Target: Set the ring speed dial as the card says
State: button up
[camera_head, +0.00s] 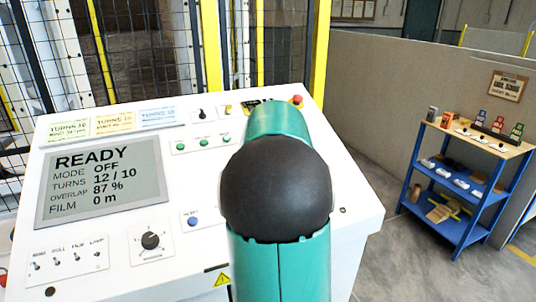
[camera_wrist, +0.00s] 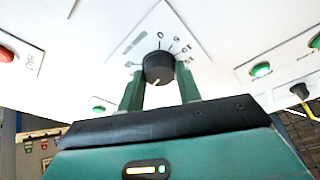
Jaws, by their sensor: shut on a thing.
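My gripper (camera_wrist: 159,72) has its two green fingers on either side of a black round dial (camera_wrist: 158,64) in the wrist view, shut on it. The dial sits on a white plate with a printed scale, with figures like 5, 10 and 15. A pale pointer mark on the dial faces down toward my gripper. In the head view my arm hides this dial and my gripper. A green card (camera_head: 68,128), a yellow card (camera_head: 114,121) and a blue card (camera_head: 158,115) stand along the console's back; "TURNS" is legible, the small lines are not.
The console screen (camera_head: 95,184) reads READY, MODE OFF, TURNS 12 / 10, OVERLAP 87 %, FILM 0 m. Another black dial (camera_head: 151,240), toggle switches (camera_head: 68,260), green buttons (camera_head: 203,142) and a red button (camera_head: 297,99) share the panel. A blue shelf (camera_head: 458,193) stands right.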

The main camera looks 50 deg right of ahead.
jog(key=shift+m, duration=0.7)
jog(key=o, duration=1)
jog(key=shift+c, duration=0.2)
jog(key=v, duration=1.3)
jog(key=shift+a+r, duration=0.2)
jog(key=shift+r, duration=0.2)
jog(key=shift+a, duration=0.1)
